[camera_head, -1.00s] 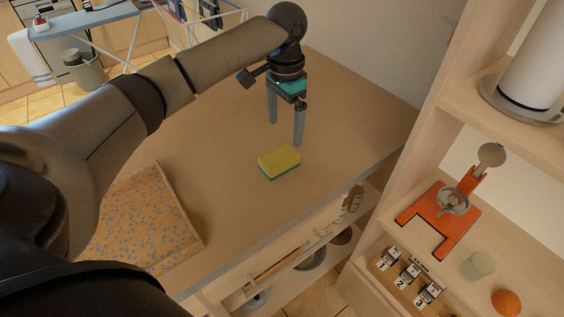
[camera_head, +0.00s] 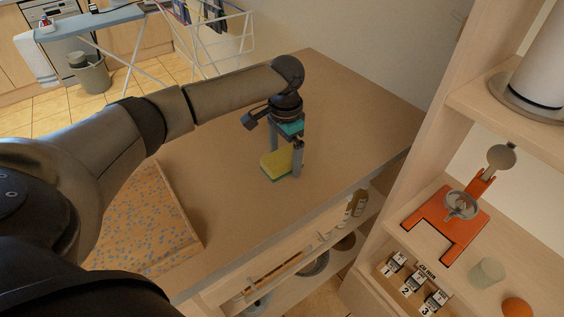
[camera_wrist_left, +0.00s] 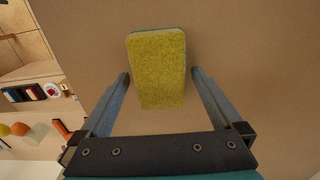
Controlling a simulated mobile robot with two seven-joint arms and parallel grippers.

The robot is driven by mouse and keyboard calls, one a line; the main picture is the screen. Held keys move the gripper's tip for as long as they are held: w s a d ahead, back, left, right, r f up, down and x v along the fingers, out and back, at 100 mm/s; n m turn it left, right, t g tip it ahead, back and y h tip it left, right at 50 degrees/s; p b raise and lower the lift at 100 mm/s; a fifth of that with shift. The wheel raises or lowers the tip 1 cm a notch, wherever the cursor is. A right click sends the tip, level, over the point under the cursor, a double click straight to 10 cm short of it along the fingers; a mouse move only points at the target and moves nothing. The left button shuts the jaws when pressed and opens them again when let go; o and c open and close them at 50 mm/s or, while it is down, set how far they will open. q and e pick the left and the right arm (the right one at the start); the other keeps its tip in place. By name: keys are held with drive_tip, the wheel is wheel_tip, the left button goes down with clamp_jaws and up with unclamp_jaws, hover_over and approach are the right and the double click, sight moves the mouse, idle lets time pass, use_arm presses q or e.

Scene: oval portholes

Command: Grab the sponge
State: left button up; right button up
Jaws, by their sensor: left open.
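The sponge (camera_head: 276,163) is yellow on top with a green underside and lies flat on the brown tabletop. In the left wrist view the sponge (camera_wrist_left: 158,68) sits between the two fingers of my left gripper (camera_wrist_left: 160,82), with a gap on each side. In the head view my left gripper (camera_head: 285,165) points down over the sponge, its fingers partly hiding the right side. The fingers are open and hold nothing. My right gripper does not show.
A patterned cloth or board (camera_head: 145,225) lies at the left of the table (camera_head: 340,120). A shelf unit (camera_head: 430,130) at the right holds an orange stand (camera_head: 447,222), a cup (camera_head: 487,271) and an orange fruit (camera_head: 516,307). The table behind the gripper is clear.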

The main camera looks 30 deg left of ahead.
use_arm(q)
drive_tip(key=c, duration=1.3)
drive_tip(key=shift+r, duration=0.15)
